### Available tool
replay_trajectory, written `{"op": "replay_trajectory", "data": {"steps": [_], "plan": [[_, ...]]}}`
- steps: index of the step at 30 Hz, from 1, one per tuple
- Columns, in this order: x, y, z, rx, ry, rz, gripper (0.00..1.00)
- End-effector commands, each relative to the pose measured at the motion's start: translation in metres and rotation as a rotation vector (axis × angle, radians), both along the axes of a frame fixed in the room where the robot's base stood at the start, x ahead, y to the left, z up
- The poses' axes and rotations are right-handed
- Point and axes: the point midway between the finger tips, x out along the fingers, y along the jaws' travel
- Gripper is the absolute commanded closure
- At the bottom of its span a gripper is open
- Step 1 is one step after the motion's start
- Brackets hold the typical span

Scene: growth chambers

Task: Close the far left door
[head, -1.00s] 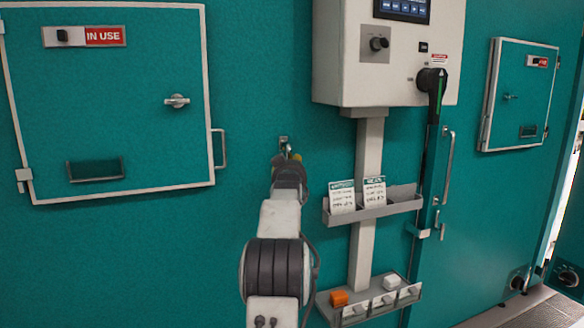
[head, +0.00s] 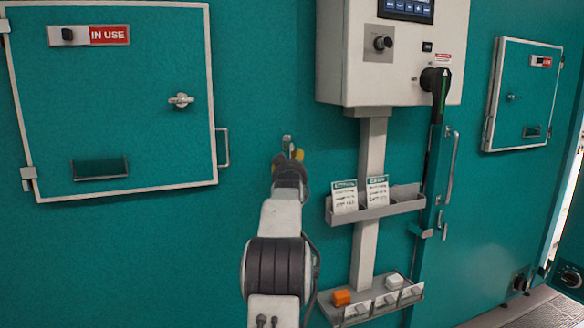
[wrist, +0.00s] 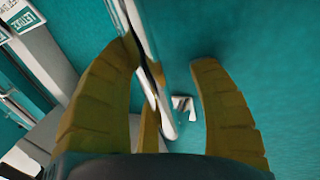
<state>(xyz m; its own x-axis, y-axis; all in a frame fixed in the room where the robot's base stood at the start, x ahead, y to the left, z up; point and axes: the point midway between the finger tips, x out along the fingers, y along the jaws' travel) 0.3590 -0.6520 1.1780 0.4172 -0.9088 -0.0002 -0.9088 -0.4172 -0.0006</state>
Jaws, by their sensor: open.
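At the left of the head view is a teal hatch door (head: 130,145) with a white frame, a red IN USE label (head: 108,35), a silver knob (head: 181,100) and a side handle (head: 223,147). It looks flat against the teal wall; I cannot tell if it is latched. My gripper (head: 290,155) is right of this door, before a small metal fitting (head: 287,141). In the wrist view my yellow-fingered gripper (wrist: 165,58) is open. A pale metal bar (wrist: 146,50) and a small bracket (wrist: 183,106) show between the fingers; contact is unclear.
A white control box (head: 390,50) on a post stands right of my gripper, with a card tray (head: 376,212) and a lower tray (head: 365,310) below. A tall handle (head: 451,170) is beyond. Another small hatch (head: 522,95) is at the right. Bare floor (head: 540,315) shows lower right.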

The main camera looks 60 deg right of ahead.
Motion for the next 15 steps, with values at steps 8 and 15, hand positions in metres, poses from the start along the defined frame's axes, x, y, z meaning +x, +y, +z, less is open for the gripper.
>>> {"op": "replay_trajectory", "data": {"steps": [8,15], "plan": [[-0.004,0.009,0.000,0.002,0.001,0.000,0.45],[-0.015,0.032,0.001,0.001,0.000,0.000,0.45]]}}
